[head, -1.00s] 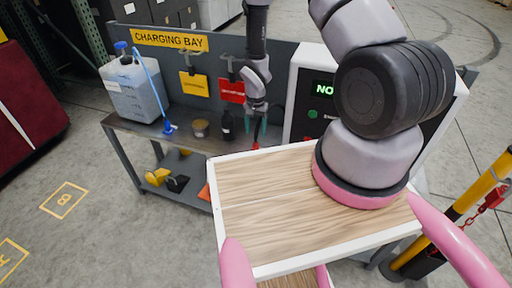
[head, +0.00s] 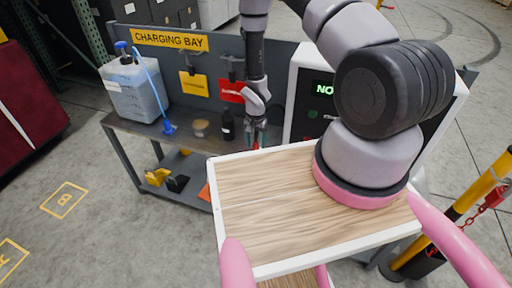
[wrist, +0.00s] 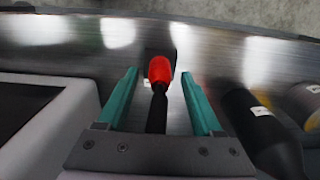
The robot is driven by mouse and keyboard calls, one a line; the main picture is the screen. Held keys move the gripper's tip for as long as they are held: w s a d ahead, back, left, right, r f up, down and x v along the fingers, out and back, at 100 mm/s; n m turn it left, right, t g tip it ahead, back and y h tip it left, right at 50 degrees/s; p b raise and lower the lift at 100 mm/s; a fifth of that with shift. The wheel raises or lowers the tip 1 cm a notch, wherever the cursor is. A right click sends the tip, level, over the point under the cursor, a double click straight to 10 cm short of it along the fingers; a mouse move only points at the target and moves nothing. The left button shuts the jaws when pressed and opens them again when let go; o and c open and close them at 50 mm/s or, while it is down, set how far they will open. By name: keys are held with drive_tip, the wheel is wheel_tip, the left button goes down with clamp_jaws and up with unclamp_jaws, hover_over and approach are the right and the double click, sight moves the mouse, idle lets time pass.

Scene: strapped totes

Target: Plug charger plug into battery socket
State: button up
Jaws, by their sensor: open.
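The charger plug (wrist: 160,70) has a red head on a black body or cable. In the wrist view it lies between the two teal fingers of my gripper (wrist: 159,76), with gaps on both sides. My gripper is open. In the head view my gripper (head: 257,134) is low over the bench by the charger cabinet, and a bit of red shows at its fingertips. A black piece shows behind the red head in the wrist view. I cannot make out the battery socket in either view.
The metal bench (head: 150,138) holds a jug (head: 135,88), a black bottle (head: 228,125) and a tin (head: 201,128). The white charger cabinet (head: 303,90) with a green display stands close right of my gripper. A yellow post (head: 470,200) with a chain is at right.

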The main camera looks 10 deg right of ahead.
drive_tip(key=shift+f, duration=1.05)
drive_tip(key=shift+c, duration=0.3)
clamp_jaws()
idle(1.3)
drive_tip(key=shift+r, duration=0.1)
drive_tip(key=shift+r, duration=2.9)
